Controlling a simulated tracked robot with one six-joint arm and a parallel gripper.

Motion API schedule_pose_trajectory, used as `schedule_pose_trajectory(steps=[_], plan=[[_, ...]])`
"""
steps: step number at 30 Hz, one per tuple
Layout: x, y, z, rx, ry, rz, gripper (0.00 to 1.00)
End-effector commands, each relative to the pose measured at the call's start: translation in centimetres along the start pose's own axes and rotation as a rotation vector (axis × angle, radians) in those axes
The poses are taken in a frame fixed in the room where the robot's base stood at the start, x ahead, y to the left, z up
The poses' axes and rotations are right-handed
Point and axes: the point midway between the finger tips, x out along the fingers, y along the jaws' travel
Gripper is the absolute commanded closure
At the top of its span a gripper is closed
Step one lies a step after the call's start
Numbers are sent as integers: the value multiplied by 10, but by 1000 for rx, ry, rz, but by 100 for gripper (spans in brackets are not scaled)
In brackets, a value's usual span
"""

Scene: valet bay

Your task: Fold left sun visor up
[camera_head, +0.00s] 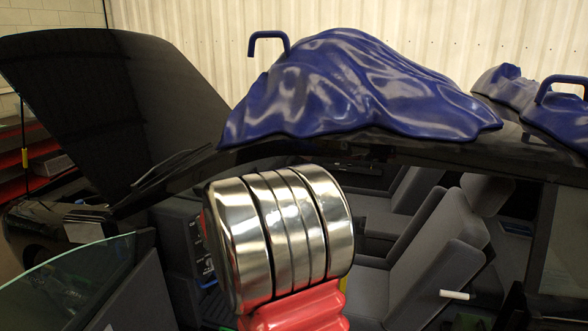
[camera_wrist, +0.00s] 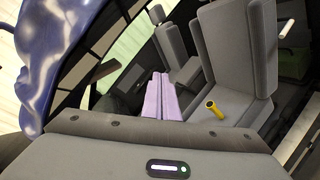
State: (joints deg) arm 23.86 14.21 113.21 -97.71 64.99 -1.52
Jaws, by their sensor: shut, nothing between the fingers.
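My gripper (camera_wrist: 162,97) shows in the wrist view as two pale lilac fingers, pressed together with nothing between them. The fingers point into the car cabin toward the grey seats. I cannot pick out the left sun visor for sure in either view. A small dark brown bar (camera_wrist: 98,75) lies left of the fingers, near the windscreen side, apart from them; I cannot tell what it is. In the head view my metal and red arm hides part of the cabin, and the fingers are not visible there.
Blue draped covers (camera_head: 350,90) lie over the car roof. Grey seats (camera_head: 440,245) fill the cabin. A yellow cylinder (camera_wrist: 214,108) lies on a seat. The black bonnet (camera_head: 110,100) stands raised at left, and a glass pane (camera_head: 70,280) stands at lower left.

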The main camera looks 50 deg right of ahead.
Motion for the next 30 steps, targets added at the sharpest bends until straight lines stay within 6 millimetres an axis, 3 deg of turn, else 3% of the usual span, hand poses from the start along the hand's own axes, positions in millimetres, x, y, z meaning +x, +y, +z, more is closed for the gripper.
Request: schedule_pose_trajectory(steps=[6, 15, 21, 30], plan=[[53, 20, -30, -175, -69, 160, 100], [110, 31, -85, -396, -119, 380, 100], [126, 31, -107, -473, -127, 465, 100], [127, 31, -111, -483, -127, 479, 100]])
